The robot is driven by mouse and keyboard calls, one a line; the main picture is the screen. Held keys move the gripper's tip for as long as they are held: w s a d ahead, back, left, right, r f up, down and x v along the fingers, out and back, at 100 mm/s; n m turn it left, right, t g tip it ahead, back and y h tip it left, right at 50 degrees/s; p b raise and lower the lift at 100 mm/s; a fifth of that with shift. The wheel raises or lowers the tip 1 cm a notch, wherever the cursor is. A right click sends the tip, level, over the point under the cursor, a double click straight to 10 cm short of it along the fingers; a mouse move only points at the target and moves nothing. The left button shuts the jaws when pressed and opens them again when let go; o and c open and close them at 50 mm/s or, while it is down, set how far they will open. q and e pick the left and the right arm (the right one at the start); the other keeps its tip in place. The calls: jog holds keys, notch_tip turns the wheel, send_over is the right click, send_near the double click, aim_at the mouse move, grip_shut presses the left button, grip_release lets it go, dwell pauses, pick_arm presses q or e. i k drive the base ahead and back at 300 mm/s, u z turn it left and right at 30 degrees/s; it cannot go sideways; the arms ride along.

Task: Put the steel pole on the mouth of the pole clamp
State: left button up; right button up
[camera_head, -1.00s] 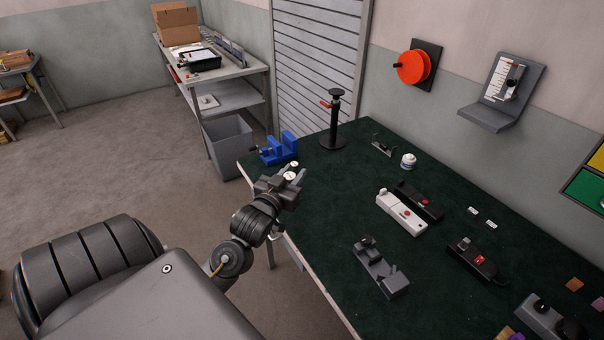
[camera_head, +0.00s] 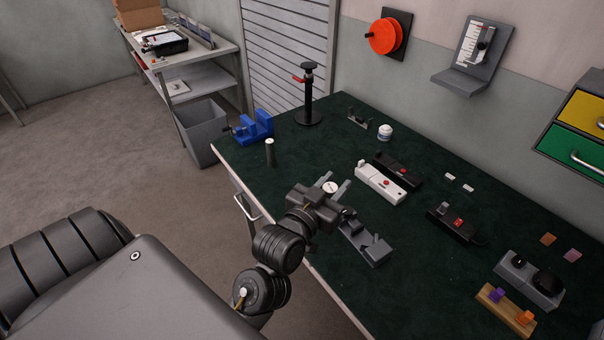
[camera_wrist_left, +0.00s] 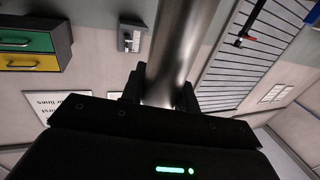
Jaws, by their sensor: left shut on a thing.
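My left gripper (camera_head: 336,187) is shut on the steel pole (camera_wrist_left: 178,50). The left wrist view shows the shiny metal cylinder between the fingers. In the head view only its pale round end (camera_head: 330,187) shows, above the green bench top; its lower part is hidden by the gripper. A blue vise-like block (camera_head: 254,127) at the bench's far left corner looks like the pole clamp, with a gap between its jaws. The gripper is apart from it, nearer and to the right. My right gripper is not in view.
Another grey cylinder (camera_head: 270,152) stands upright near the blue block. A black stand with a red lever (camera_head: 308,95) stands behind. A grey fixture (camera_head: 372,247) lies beside my gripper, and a white device (camera_head: 380,183) lies farther right.

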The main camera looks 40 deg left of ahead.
aim_at(364, 240)
jog(key=u, duration=1.1)
jog(key=k, duration=0.7)
jog(key=z, duration=1.7)
